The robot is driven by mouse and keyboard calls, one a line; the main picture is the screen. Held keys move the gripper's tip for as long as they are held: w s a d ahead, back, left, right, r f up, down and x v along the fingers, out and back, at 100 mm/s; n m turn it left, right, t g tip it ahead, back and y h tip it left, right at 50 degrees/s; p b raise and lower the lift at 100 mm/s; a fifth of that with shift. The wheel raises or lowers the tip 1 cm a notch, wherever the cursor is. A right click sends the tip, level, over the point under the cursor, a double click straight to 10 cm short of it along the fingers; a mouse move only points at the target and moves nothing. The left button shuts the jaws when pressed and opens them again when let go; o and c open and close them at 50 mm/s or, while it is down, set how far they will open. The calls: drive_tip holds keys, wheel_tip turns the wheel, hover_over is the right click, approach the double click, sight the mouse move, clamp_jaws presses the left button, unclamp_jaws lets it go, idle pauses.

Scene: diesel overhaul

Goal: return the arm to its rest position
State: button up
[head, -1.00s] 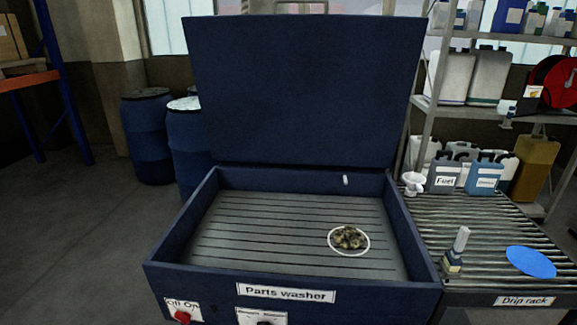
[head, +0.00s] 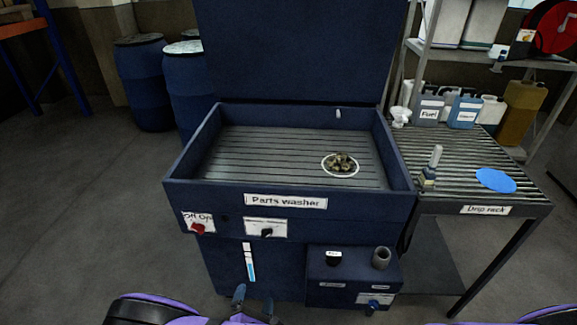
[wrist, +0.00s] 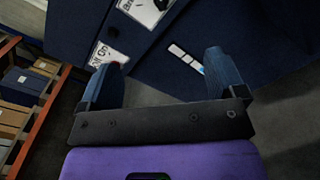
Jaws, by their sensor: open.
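My gripper (head: 255,299) shows at the bottom edge of the head view, low in front of the blue parts washer. In the wrist view my gripper (wrist: 160,78) has its two blue fingers wide apart, with nothing between them. It is apart from the washer (head: 190,180), whose front panel (wrist: 165,60) lies beyond the fingers. My purple and black arm parts fill the bottom of both views.
The washer's lid stands open, and a clump of small brownish parts (head: 341,163) lies in its basin. Blue drums (head: 145,85) stand behind left. Floor at left is clear.

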drive_tip(key=w+d+r+m+g+h, duration=0.3)
drive_tip(key=w+r+m+h, duration=0.3)
drive_tip(key=r, duration=0.5)
drive_tip(key=w+d+r+m+g+h, duration=0.1)
drive_tip(key=w+d+r+m+g, duration=0.1)
drive_tip(key=d+r+m+g, duration=0.5)
drive_tip(key=w+d+r+g+h, duration=0.15)
drive_tip(key=d+r, duration=0.25)
drive_tip(key=r, duration=0.6)
drive_tip(key=w+d+r+m+g, duration=0.2)
drive_tip(key=d+r+m+g, duration=0.15)
drive_tip(key=d+r, duration=0.4)
drive_tip(key=s+d+r+m+g+y, duration=0.1)
drive_tip(key=s+d+r+m+y, duration=0.25)
drive_tip(key=d+r, duration=0.35)
drive_tip(key=s+d+r+m+g+y, duration=0.1)
drive_tip(key=s+d+r+m+y, duration=0.1)
drive_tip(key=s+d+r, duration=0.45)
drive_tip(key=s+d+r+m+t+y, duration=0.4)
drive_tip(key=s+d+r, duration=0.1)
drive_tip(key=s+r, duration=0.5)
drive_tip(key=shift+s+m+y, duration=0.3)
drive_tip(key=shift+s+y, duration=0.1)
drive_tip(key=shift+s, duration=0.4)
drive_tip(key=shift+r, duration=0.1)
